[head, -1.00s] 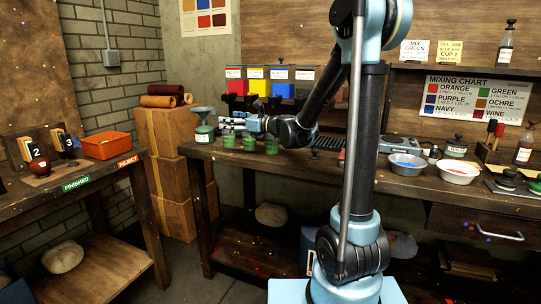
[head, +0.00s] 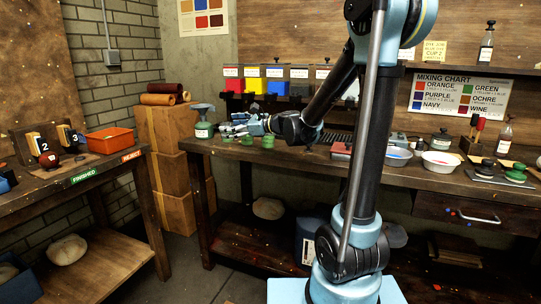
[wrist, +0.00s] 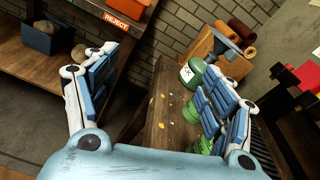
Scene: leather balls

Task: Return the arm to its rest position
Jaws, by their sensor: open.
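My gripper (head: 228,130) is at the far end of my arm, over the left end of the back workbench (head: 340,168). In the wrist view my gripper (wrist: 165,68) has its two blue-and-white fingers spread wide apart, with nothing between them but the bench corner and floor behind. Small green cups (head: 247,140) stand on the bench close to the gripper. In the wrist view green shapes show behind the right finger, partly hidden by it. My arm rises from its base at the right centre and bends down to the left.
A white bowl (head: 440,162) and several bottles are at right. The left table (head: 60,190) bears an orange tray (head: 110,140). Open floor lies between the tables.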

